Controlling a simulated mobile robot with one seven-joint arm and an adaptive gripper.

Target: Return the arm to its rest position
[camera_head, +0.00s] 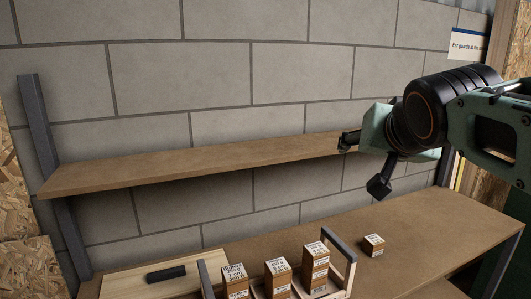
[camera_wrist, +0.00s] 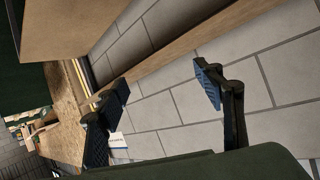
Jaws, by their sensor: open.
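My gripper (camera_head: 363,165) is at the right of the head view, in front of the right end of the wooden shelf and above the bench. Its two dark fingers are spread apart with nothing between them. My arm reaches in from the right edge. In the wrist view, my gripper (camera_wrist: 163,88) also shows open and empty, with the grey block wall beyond its fingers. The head view does not show whether a finger touches the shelf.
The shelf (camera_head: 190,168) runs along the block wall (camera_head: 215,65). On the bench (camera_head: 425,218) below stand a wooden carrier (camera_head: 338,270) with three labelled boxes (camera_head: 278,278), a small loose box (camera_head: 374,245) and a black bar (camera_head: 166,273) on a pale board (camera_head: 120,284). A sign (camera_head: 467,46) hangs upper right.

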